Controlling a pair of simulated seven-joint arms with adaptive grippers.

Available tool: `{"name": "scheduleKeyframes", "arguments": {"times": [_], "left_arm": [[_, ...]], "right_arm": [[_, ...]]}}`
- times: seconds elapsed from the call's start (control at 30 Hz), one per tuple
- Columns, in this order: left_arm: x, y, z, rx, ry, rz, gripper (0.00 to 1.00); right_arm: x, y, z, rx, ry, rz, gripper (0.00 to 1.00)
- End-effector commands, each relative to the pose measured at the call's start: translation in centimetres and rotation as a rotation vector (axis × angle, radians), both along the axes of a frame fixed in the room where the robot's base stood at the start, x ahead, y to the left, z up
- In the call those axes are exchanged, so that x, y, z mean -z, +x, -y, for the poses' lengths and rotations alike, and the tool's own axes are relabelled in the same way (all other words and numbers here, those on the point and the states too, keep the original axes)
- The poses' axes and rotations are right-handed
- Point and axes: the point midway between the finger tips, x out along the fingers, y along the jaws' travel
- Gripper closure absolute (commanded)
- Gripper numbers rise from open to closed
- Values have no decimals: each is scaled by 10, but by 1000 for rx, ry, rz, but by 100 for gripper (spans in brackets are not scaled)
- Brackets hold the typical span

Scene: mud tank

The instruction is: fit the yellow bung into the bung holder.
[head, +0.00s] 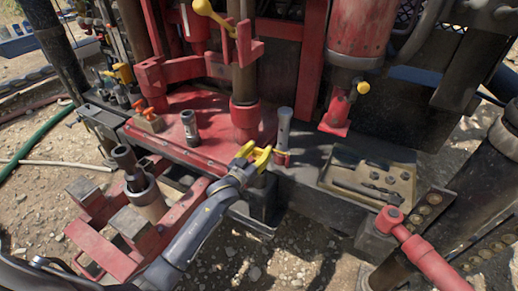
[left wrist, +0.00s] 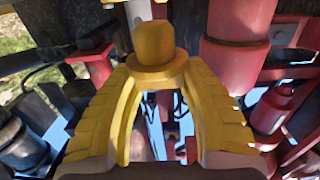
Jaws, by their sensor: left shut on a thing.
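My left gripper (head: 256,155), with yellow fingers, is above the front edge of the red deck in the head view. In the left wrist view its fingers (left wrist: 160,85) are closed on the yellow bung (left wrist: 154,42). The bung has a rounded end and a wide flange, and it sits at the fingertips. I cannot tell for certain which fitting is the bung holder. A grey metal tube with a red base (head: 283,132) stands just right of the gripper. My right gripper is not in view.
A thick red column (head: 245,115) stands close behind the gripper. A shorter metal cylinder (head: 189,128) and a wooden block with an orange top (head: 148,120) stand on the deck at left. A tan tray (head: 330,183) with tools lies at right.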

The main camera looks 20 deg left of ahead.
Motion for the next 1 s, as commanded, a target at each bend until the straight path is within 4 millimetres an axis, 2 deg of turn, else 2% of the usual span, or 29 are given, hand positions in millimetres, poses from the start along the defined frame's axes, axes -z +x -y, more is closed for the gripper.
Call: {"name": "scheduleKeyframes", "arguments": {"times": [1.0], "left_arm": [[60,0,0,0,0,-1,81]], "right_arm": [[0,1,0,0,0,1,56]]}}
